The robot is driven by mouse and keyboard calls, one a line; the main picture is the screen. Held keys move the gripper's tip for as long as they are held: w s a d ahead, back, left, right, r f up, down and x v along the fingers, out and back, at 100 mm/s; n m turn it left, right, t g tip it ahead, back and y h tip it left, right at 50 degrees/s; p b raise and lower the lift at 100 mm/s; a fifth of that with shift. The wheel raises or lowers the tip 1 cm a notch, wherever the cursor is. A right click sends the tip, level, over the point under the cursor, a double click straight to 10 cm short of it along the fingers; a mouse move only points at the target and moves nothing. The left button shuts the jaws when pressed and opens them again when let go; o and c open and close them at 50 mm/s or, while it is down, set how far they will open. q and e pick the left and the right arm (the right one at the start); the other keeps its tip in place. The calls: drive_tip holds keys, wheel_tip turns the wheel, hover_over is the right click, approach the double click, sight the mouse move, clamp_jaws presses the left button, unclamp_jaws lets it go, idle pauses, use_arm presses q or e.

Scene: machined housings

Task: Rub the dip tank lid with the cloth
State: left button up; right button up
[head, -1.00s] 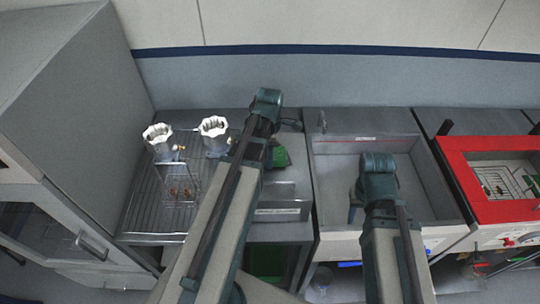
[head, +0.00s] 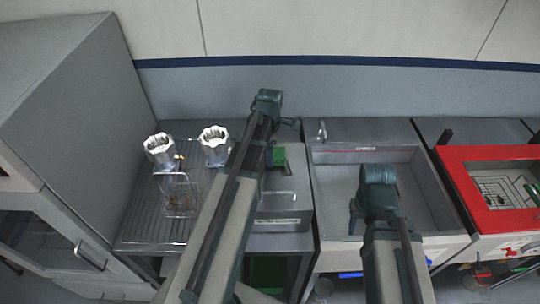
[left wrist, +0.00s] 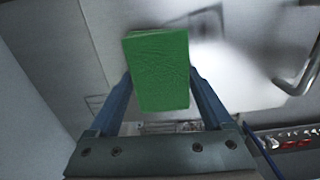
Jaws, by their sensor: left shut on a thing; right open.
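My left gripper (left wrist: 160,78) is shut on the green cloth (left wrist: 160,55), which looks like a thick folded pad between the two blue fingers. In the head view the cloth (head: 278,156) shows beside my left forearm, which hides most of the gripper. It is over the grey dip tank lid (head: 284,198), which has a bar handle and a labelled front below it. In the left wrist view the pale metal lid (left wrist: 235,75) lies behind the cloth. I cannot tell whether they touch. My right gripper (head: 356,216) is open and empty over the sink, partly hidden by its wrist.
Two metal housings (head: 215,146) and a wire basket (head: 180,197) stand on a ribbed draining surface (head: 140,215) at left. A tall grey cabinet (head: 75,120) bounds that side. The sink (head: 415,190) is right of the tank, then a red-framed unit (head: 460,180).

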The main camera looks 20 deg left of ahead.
sight(279, 155)
use_arm(q)
drive_tip(key=shift+w+a, duration=0.4)
drive_tip(key=shift+w, duration=0.4)
drive_tip(key=shift+w+a, duration=0.35)
drive_tip(key=shift+w, duration=0.4)
drive_tip(key=shift+d, duration=0.1)
drive_tip(key=shift+w+d, duration=0.35)
drive_tip(key=shift+d, duration=0.35)
drive_tip(key=shift+w+d, duration=0.3)
drive_tip(key=shift+d, duration=0.4)
drive_tip(key=shift+s, duration=0.1)
drive_tip(key=shift+s+d+f, duration=0.1)
drive_tip(key=shift+s+d, duration=0.2)
drive_tip(key=shift+s, duration=0.35)
drive_tip(key=shift+s+d+r, duration=0.1)
drive_tip(key=shift+s+d, duration=0.25)
drive_tip(key=shift+s, duration=0.25)
drive_tip(key=shift+s+d+f, duration=0.1)
drive_tip(key=shift+s+d, duration=0.2)
drive_tip(key=shift+s, duration=0.35)
drive_tip(key=shift+s+d, duration=0.4)
drive_tip(key=shift+s, duration=0.45)
drive_tip(key=shift+s+d, duration=0.4)
drive_tip(key=shift+s, duration=0.45)
